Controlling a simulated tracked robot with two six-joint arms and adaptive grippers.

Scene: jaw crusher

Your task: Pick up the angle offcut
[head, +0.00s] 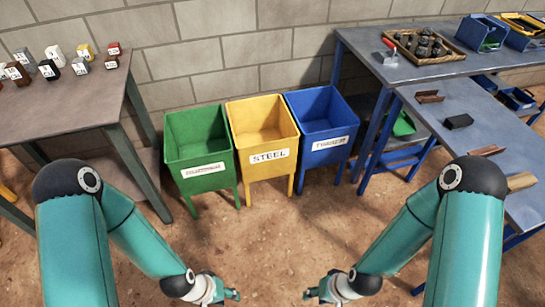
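Several short offcuts lie in a row on the blue-grey bench (425,120) at the right. The farthest is a reddish-brown piece with an angled profile (429,97). A black block-like piece (458,121) lies nearer, then another brown piece (487,150), then a tan piece (521,181). I cannot tell for sure which one is the angle offcut. My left gripper (234,294) and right gripper (310,294) are low at the bottom centre, over the floor and far from the offcuts. Both look empty; their finger opening is too small to read.
Green (204,185), yellow (270,165) and blue (328,150) bins stand by the wall; yellow reads STEEL. A left table (70,110) holds small numbered blocks. The back bench (370,55) holds a tray of dark lumps (403,58). Floor before the bins is clear.

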